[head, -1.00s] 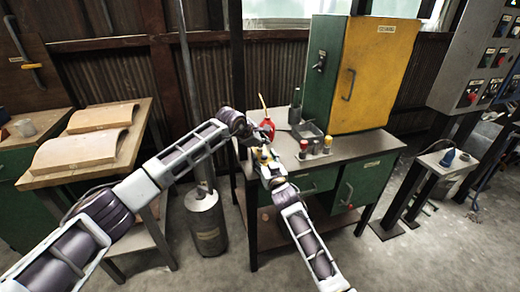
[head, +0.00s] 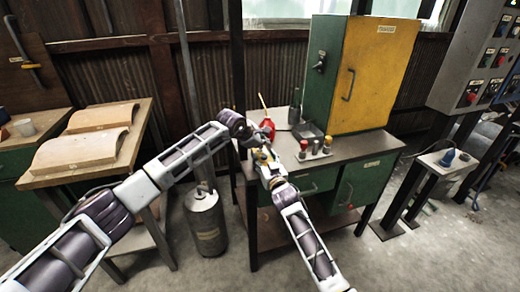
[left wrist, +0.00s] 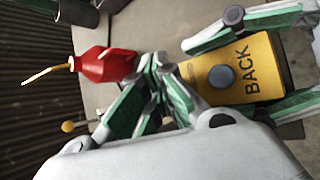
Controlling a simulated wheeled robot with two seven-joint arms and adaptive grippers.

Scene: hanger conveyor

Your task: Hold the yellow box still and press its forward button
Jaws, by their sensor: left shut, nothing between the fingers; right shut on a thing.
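The yellow box (left wrist: 262,62) shows in the left wrist view with a round grey button (left wrist: 221,77) beside the word BACK. My right gripper (head: 268,166) is shut on it, with green-padded fingers on two opposite sides in the left wrist view. In the head view the yellow box (head: 266,156) is small and partly covered by the grippers. My left gripper (left wrist: 158,66) is shut and empty, its fingers together at the box's left end. They cover that end, and the forward button is not visible. I cannot tell whether the fingertips touch the box.
A red oil can (head: 267,128) with a yellow spout stands on the workbench (head: 361,146) just behind the grippers. A green and yellow cabinet (head: 375,75) stands on the bench. A grey canister (head: 206,222) stands on the floor to the left.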

